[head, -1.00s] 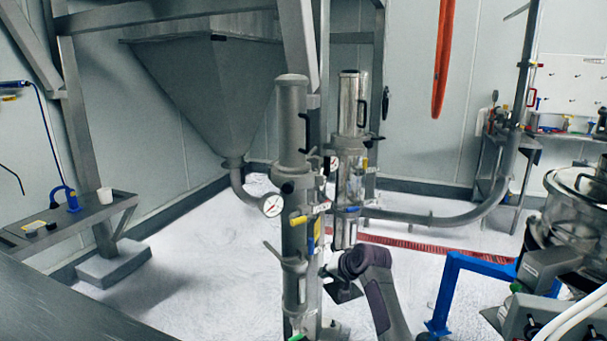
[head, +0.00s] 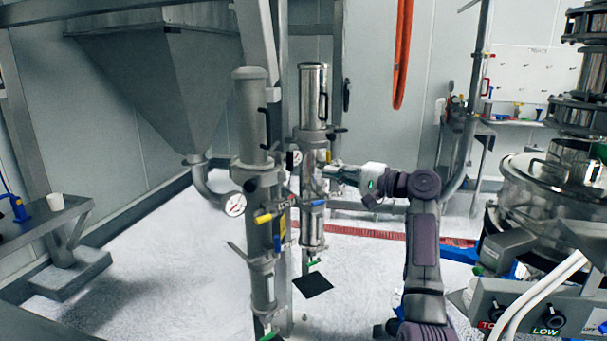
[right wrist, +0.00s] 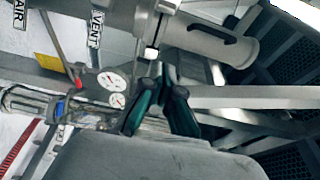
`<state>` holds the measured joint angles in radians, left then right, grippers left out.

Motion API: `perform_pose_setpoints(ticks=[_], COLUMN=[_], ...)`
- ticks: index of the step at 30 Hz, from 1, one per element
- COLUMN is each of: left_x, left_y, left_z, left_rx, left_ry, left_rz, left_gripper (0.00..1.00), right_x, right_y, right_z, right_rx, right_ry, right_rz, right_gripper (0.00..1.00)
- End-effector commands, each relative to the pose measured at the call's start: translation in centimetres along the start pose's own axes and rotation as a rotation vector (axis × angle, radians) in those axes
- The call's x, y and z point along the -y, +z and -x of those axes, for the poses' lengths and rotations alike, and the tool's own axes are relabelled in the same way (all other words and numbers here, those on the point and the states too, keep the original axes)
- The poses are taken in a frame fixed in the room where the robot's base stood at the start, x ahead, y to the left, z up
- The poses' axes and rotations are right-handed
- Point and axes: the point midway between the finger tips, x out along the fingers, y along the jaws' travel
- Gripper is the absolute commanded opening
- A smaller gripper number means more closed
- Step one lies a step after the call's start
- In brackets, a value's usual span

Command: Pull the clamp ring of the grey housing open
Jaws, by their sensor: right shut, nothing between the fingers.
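The matt grey housing (head: 257,120) stands upright left of the middle in the head view. Its clamp ring (head: 257,166) is a band below the upper cylinder with the black handle; I cannot tell whether it is fastened. My right gripper (head: 334,169) is right of the grey housing, pointing left, overlapping the edge of the polished housing in the picture. In the right wrist view, its dark green fingers (right wrist: 159,88) are shut and empty, close to a clamp bolt (right wrist: 153,48); contact cannot be told. The grey cylinder (right wrist: 211,40) lies beyond. My left gripper is not in view.
The polished housing (head: 313,100) stands just right of the grey one. Gauges (right wrist: 112,90) and yellow and blue valve levers are near. A large hopper (head: 140,80) stands behind left, a sifter (head: 550,195) at right. The floor between is mostly clear.

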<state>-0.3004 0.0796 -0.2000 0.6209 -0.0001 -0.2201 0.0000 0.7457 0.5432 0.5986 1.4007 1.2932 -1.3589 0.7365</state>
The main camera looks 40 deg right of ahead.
Motion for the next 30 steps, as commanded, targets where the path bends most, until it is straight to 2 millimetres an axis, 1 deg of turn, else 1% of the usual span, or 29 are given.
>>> perform_pose_setpoints(ticks=[5,9,17,24,30], left_x=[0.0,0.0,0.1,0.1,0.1], left_y=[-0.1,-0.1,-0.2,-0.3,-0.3], left_z=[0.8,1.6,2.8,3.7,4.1], left_rx=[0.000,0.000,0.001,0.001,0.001], left_ry=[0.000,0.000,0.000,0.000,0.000], left_rz=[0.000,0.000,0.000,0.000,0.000], left_gripper=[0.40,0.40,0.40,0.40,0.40], right_x=[0.3,0.3,0.2,0.0,-0.1], right_y=[0.1,0.2,0.1,2.4,3.6], right_z=[-2.4,-5.3,-9.9,-9.1,-8.6], right_rx=[0.005,0.005,0.003,0.001,0.000], right_ry=[-0.002,-0.001,0.000,0.002,0.002], right_rz=[-0.003,-0.004,-0.003,0.001,0.000], right_gripper=[0.00,0.00,0.00,0.00,0.00])
